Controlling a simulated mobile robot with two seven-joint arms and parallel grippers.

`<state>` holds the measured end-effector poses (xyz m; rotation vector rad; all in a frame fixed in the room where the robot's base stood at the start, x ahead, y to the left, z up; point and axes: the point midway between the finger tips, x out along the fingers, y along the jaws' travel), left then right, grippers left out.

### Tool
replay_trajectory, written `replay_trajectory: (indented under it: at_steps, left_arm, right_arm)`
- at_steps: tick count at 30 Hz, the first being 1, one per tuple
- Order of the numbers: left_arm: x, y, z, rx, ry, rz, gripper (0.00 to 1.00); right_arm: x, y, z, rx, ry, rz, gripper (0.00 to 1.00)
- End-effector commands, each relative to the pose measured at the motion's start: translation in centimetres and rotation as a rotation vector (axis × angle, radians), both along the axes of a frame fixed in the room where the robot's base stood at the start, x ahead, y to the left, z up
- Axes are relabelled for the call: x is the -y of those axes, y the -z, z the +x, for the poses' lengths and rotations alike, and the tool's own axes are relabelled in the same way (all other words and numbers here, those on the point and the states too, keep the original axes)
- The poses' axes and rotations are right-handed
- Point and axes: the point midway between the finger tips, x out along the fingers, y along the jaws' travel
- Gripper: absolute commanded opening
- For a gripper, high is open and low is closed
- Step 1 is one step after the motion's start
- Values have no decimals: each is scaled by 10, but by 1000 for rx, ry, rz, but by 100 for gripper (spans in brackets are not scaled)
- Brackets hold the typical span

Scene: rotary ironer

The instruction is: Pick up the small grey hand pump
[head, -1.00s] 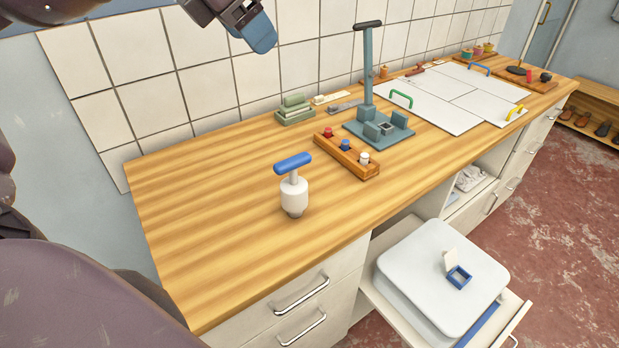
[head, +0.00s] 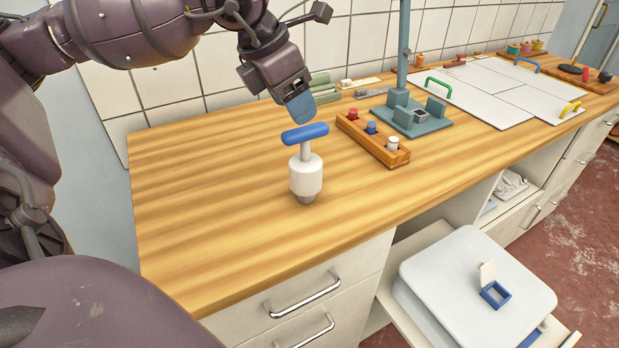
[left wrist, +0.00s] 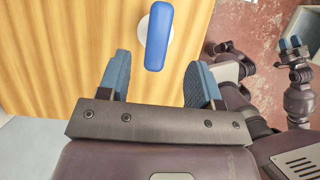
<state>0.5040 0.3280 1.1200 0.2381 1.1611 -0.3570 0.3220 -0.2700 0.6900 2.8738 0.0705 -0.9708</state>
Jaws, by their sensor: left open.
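The hand pump (head: 306,176) stands upright on the wooden counter near its front edge. It has a pale grey-white body, a narrow grey foot and a blue crossbar handle. My left gripper (head: 299,106) is just above and behind the handle in the head view, with blue fingers pointing down. In the left wrist view my left gripper (left wrist: 160,75) is open and empty. The blue handle (left wrist: 158,36) lies ahead of the gap, lengthwise between the finger lines, and hides part of the body. My right gripper (left wrist: 290,43) shows small at the right of the wrist view.
A wooden block with coloured knobs (head: 374,138) stands right of the pump, with a teal post stand (head: 412,117) behind it. Green blocks (head: 320,82) lie near the tiled wall. An open drawer holds a pale pad (head: 470,265). The counter left of the pump is clear.

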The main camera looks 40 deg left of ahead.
Motion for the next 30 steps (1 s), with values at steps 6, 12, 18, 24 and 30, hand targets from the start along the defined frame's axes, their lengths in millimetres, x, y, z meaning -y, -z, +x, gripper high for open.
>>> replay_trajectory:
  at_steps: [6,12,18,24,30]
  left_arm:
    - [3,18,7,-2,0,0,59]
    - [4,37,11,-6,0,-1,59]
    - [6,63,19,-5,0,-1,59]
    - [7,68,22,-1,0,0,59]
    - [7,67,22,1,0,0,54]
  right_arm:
    - [0,3,-1,-3,3,2,48]
    - [0,9,-2,-11,5,3,48]
    - [0,18,-3,-24,4,2,48]
    - [1,17,-1,-21,4,2,48]
    - [1,16,-1,-18,4,0,48]
